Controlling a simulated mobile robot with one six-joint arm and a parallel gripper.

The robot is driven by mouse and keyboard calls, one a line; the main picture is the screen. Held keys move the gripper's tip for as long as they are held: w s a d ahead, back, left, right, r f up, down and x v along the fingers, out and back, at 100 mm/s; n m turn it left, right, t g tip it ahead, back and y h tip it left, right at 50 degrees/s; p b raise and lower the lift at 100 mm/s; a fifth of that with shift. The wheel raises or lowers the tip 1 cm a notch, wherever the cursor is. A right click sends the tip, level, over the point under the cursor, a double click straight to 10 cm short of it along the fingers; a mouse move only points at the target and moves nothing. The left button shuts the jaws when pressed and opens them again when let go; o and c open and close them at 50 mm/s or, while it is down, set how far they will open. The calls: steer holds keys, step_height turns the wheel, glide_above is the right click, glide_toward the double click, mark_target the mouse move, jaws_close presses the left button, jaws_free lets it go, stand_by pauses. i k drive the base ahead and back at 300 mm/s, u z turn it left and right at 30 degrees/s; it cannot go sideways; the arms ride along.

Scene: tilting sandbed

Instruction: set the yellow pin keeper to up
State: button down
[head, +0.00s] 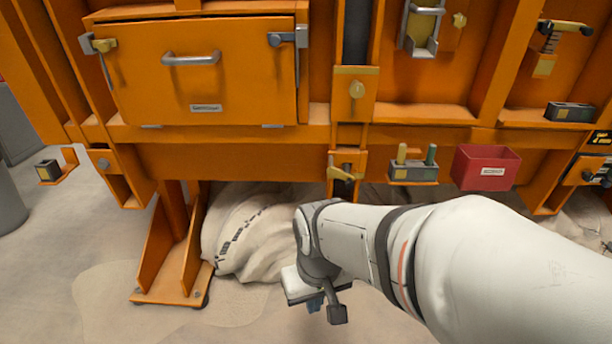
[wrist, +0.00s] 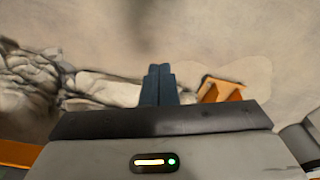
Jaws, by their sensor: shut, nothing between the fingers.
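A small yellow lever (head: 343,173), which looks like the pin keeper, sits on an orange bracket under the machine's lower beam, in the middle of the head view. It lies roughly sideways, with a dark slot below it; its exact setting is too small to tell. My gripper (head: 315,304) is below it and a little left, low over the sandy floor and apart from it. In the wrist view the two dark blue fingers (wrist: 158,84) are together and empty, pointing at the floor. The lever is not in the wrist view.
A pale sack (head: 250,235) and an orange support foot (head: 172,285) stand left of my arm. Open floor lies at front left.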

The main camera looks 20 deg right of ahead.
mark_target(335, 172)
steer(key=z, duration=2.55)
steer(key=k, duration=1.4)
steer(key=u, duration=1.15)
steer(key=i, duration=1)
steer(key=u, duration=0.1)
